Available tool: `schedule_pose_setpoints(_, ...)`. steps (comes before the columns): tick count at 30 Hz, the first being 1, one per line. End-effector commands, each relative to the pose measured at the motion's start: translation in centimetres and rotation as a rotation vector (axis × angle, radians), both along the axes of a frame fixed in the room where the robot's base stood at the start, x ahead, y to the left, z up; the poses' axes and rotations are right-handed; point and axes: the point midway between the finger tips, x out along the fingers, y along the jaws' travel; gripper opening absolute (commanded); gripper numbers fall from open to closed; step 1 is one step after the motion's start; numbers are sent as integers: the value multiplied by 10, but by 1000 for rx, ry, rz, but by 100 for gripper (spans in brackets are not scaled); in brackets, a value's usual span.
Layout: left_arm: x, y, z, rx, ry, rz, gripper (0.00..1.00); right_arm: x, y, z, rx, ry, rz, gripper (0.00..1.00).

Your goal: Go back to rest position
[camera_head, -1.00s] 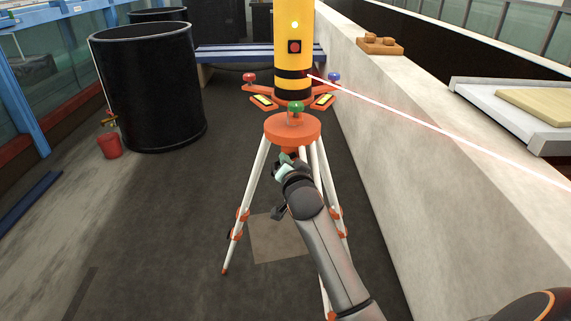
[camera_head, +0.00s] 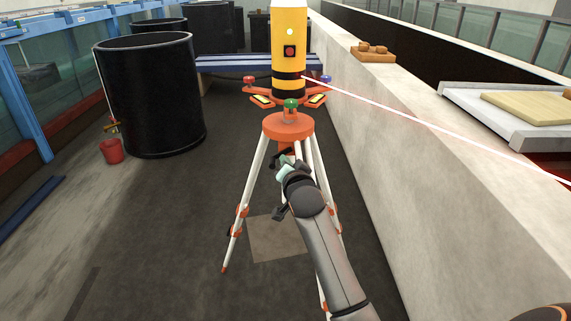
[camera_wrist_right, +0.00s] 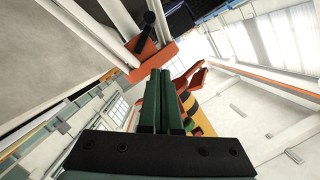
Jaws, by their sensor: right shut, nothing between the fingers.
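My right gripper (camera_head: 285,160) is shut and empty. In the head view it is small and partly dark against the tripod, just below the orange tripod head (camera_head: 288,128); whether it touches cannot be told. The right wrist view shows its two green fingers (camera_wrist_right: 160,75) together. A yellow laser instrument (camera_head: 289,18) with black bands stands upright on the white-legged tripod (camera_head: 253,175). It has a lit lamp (camera_head: 290,32), a red button (camera_head: 290,51), and red (camera_head: 249,79), green (camera_head: 291,104) and blue (camera_head: 326,79) knobs. My left gripper is not in view.
A pale concrete wall (camera_head: 430,190) runs along the right, bearing a wooden block tray (camera_head: 373,55) and a white tray with a board (camera_head: 530,107). A black tank (camera_head: 150,100) and red bucket (camera_head: 111,151) stand left. A red beam crosses the wall. Floor left of the tripod is clear.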

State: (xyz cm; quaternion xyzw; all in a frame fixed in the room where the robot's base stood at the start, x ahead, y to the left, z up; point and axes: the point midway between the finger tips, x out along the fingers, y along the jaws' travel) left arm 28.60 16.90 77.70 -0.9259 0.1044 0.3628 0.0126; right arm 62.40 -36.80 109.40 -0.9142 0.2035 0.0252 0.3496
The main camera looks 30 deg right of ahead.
Motion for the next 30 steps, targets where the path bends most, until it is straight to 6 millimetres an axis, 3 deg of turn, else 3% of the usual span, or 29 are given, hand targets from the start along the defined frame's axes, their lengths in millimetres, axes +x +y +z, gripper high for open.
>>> schedule_pose_setpoints(8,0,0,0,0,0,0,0,0,1,-1,-2,3,2,0)
schedule_pose_setpoints(11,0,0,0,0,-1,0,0,-6,7,-19,-30,35,27,0)
schedule_pose_setpoints(14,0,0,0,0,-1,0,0,-22,23,-58,-100,108,90,0)
schedule_pose_setpoints(20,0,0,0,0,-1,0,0,-92,77,-167,-297,304,313,0)
schedule_pose_setpoints(24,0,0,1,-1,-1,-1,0,-161,117,-233,-405,421,491,0)
schedule_pose_setpoints(27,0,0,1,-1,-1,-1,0,-215,145,-269,-463,487,617,0)
schedule_pose_setpoints(30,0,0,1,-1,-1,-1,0,-266,168,-294,-504,532,724,0)
